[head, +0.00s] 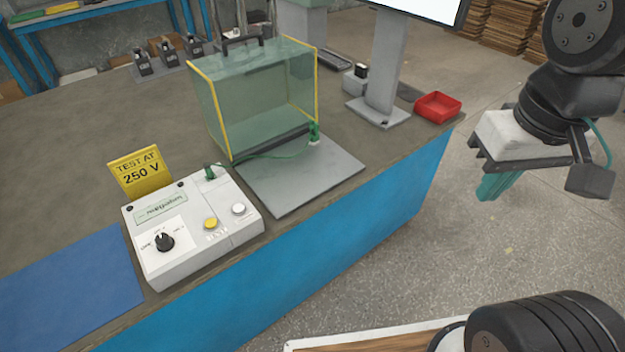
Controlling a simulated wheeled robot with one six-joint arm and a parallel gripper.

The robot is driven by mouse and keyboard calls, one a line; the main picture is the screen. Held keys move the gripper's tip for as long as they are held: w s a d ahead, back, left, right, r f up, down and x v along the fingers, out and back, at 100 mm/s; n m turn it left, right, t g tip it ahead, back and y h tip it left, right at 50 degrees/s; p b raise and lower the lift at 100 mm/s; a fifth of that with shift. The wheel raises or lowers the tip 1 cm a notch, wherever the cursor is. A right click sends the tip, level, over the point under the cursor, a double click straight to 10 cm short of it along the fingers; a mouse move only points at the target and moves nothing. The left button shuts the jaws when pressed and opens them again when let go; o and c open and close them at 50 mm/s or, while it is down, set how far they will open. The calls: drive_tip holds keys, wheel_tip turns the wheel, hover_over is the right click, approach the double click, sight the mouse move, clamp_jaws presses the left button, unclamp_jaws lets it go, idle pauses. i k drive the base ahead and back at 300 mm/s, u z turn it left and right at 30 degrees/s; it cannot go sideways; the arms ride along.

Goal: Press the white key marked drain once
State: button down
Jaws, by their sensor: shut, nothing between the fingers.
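A white-grey tester box (190,228) sits near the front edge of the bench. It has a black dial (164,241) at left, a yellow round key (210,224) with lettering under it, and a white round key (239,209) at its right. Any marking by the white key is too small to read. My gripper (490,190), with teal fingers, is shut and empty. It hangs at the right of the picture, beyond the bench edge and well apart from the box.
A yellow "TEST AT 250 V" sign (140,172) stands behind the box. A blue mat (70,290) lies left; a red tray (437,107) sits far right.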

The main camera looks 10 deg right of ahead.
sight(238, 208)
drive_tip(key=z, duration=1.2)
drive_tip(key=k, duration=1.05)
drive_tip(key=u, duration=1.1)
drive_tip(key=i, duration=0.5)
